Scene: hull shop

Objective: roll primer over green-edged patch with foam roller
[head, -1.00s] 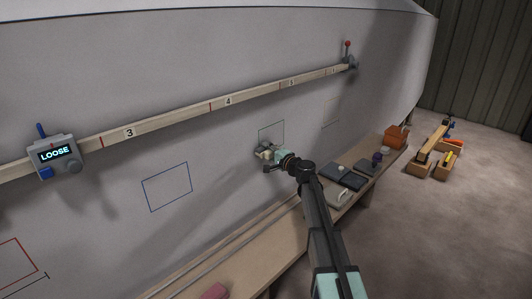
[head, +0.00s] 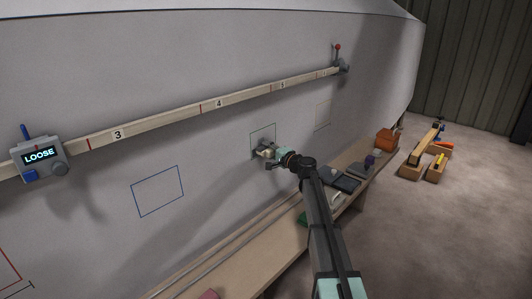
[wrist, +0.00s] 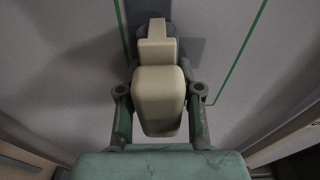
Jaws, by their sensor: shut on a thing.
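The green-edged patch (head: 266,133) is a thin green outline on the grey hull side, right of the blue-edged patch. My gripper (head: 275,153) is at its lower part. In the wrist view, my gripper (wrist: 159,100) is shut on the cream handle of the foam roller (wrist: 158,95). The roller's dark grey head (wrist: 172,30) is mostly hidden behind the handle, near the left green line, and looks close to or against the hull. A darker grey area (wrist: 194,48) lies beside it inside the outline; I cannot tell whether it is primer or shadow.
A numbered wooden batten (head: 240,99) runs along the hull above the patch, with a box reading LOOSE (head: 38,155) at left and a red-knobbed clamp (head: 340,60) at right. A bench (head: 245,250) with trays and an orange box (head: 387,138) stands below.

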